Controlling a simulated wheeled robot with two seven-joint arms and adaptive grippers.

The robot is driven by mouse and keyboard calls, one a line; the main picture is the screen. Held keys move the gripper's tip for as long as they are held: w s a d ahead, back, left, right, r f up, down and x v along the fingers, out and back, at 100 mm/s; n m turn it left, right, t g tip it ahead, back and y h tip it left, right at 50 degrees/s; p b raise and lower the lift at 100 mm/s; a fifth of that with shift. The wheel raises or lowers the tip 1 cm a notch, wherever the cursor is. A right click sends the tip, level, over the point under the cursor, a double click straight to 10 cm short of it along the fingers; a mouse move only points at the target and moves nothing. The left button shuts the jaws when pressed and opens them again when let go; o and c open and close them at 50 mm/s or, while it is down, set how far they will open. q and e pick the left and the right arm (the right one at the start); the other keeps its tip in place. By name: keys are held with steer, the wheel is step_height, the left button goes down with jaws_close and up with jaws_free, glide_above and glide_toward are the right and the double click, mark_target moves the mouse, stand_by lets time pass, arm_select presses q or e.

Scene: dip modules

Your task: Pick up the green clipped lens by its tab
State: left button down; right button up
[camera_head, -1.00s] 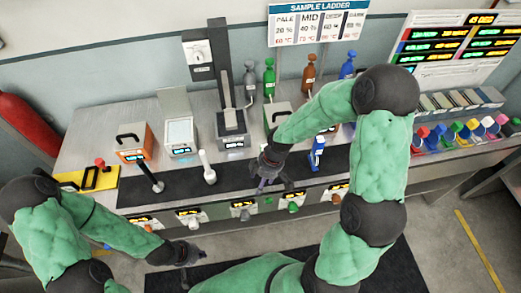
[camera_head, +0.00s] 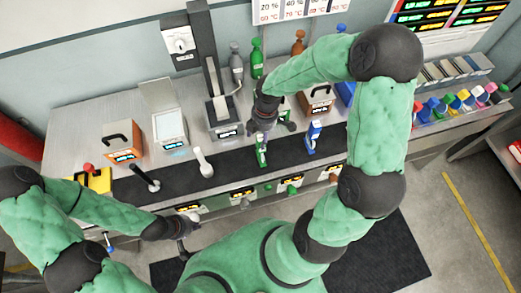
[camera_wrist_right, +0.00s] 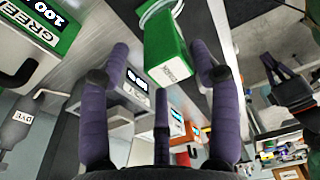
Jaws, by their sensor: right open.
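A green piece (camera_head: 262,150) stands on the black mat, close below my right gripper (camera_head: 269,127), which partly covers it; I take it for the green clipped lens. In the right wrist view a green block (camera_wrist_right: 166,50) with a small white label and a pale ring at its top lies between the spread fingers of my right gripper (camera_wrist_right: 160,62). The fingers are open and do not clearly touch it. My left gripper (camera_head: 186,232) hangs low at the front of the bench, away from the lens; its fingers are too small to judge.
A blue piece (camera_head: 312,138) stands right of the green one. A white-handled piece (camera_head: 203,162) and a black-handled one (camera_head: 145,178) stand to the left on the mat (camera_head: 225,168). A green bottle (camera_head: 257,58) stands behind. Small displays line the bench front.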

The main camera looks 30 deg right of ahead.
steer(key=f, duration=0.2)
steer(key=s+f, duration=0.1)
steer(key=f, duration=0.1)
steer(key=shift+a+f+b, duration=0.15)
steer(key=shift+a+b, duration=0.05)
steer(key=shift+b, duration=0.2)
steer(key=shift+f, duration=0.35)
jaws_close()
